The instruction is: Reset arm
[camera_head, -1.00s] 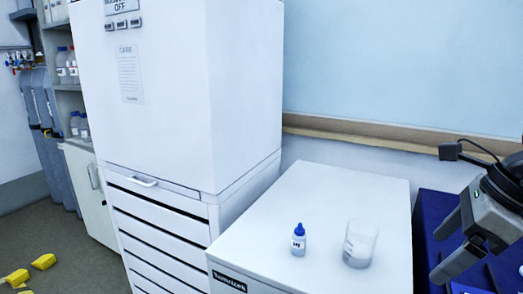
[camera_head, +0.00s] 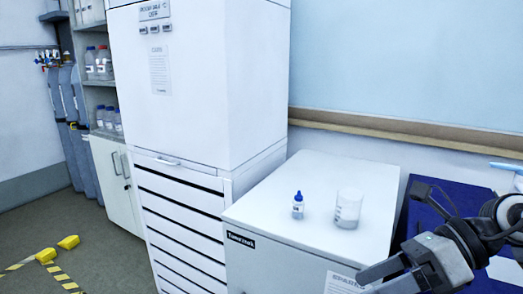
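My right gripper (camera_head: 382,279) is at the lower right, in front of the white cabinet's right side. Its two fingers point left and appear apart, with nothing seen between them. A small bottle with a blue cap (camera_head: 298,206) stands upright on the white cabinet top (camera_head: 330,172). A clear beaker (camera_head: 348,208) stands to its right. The gripper is apart from both, lower and to the right. My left gripper is not in view.
A tall white drawer stack (camera_head: 190,215) stands left of the cabinet. A blue surface (camera_head: 450,203) lies behind my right arm. Shelves with bottles (camera_head: 104,62) and grey cylinders (camera_head: 75,110) are at the far left. Yellow blocks (camera_head: 68,242) lie on the open floor.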

